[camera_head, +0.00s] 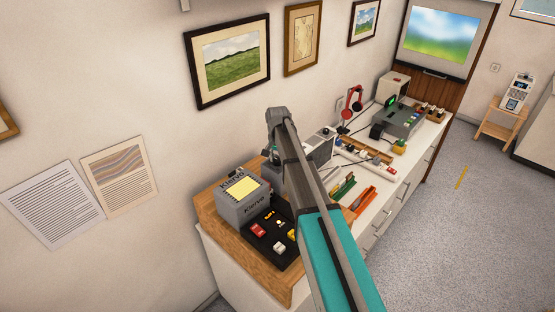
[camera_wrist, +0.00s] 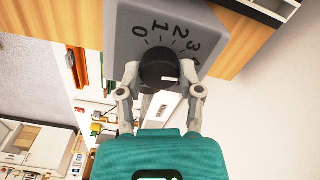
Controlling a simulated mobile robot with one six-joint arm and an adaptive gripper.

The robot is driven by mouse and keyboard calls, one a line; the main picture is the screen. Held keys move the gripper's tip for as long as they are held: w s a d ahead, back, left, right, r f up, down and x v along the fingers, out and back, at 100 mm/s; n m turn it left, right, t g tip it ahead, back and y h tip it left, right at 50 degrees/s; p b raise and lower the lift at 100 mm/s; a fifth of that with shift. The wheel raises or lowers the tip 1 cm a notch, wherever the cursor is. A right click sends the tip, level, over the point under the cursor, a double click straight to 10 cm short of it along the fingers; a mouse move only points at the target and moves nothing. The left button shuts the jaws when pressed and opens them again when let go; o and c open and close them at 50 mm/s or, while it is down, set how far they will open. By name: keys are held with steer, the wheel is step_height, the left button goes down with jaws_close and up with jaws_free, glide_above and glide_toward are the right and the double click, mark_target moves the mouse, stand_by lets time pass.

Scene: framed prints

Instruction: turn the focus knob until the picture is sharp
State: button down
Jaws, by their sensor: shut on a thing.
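A round black knob (camera_wrist: 158,66) sits on a grey panel (camera_wrist: 205,25) with a dial marked 0 to 4 in the wrist view. My gripper (camera_wrist: 160,73) has one finger on each side of the knob and is shut on it. A small white mark shows on the knob's near edge; which number it points to is not clear. In the head view the knob is not clearly visible near my arm. The wall screen (camera_head: 439,35) at the upper right shows a landscape with blue sky and green ground, and it looks blurred.
Tools, red headphones (camera_head: 352,103) and a grey device (camera_head: 398,122) crowd the counter behind.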

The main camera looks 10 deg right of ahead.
steer(key=shift+m, duration=2.2)
steer(key=shift+c, duration=1.3)
jaws_free()
steer(key=shift+n, duration=0.3)
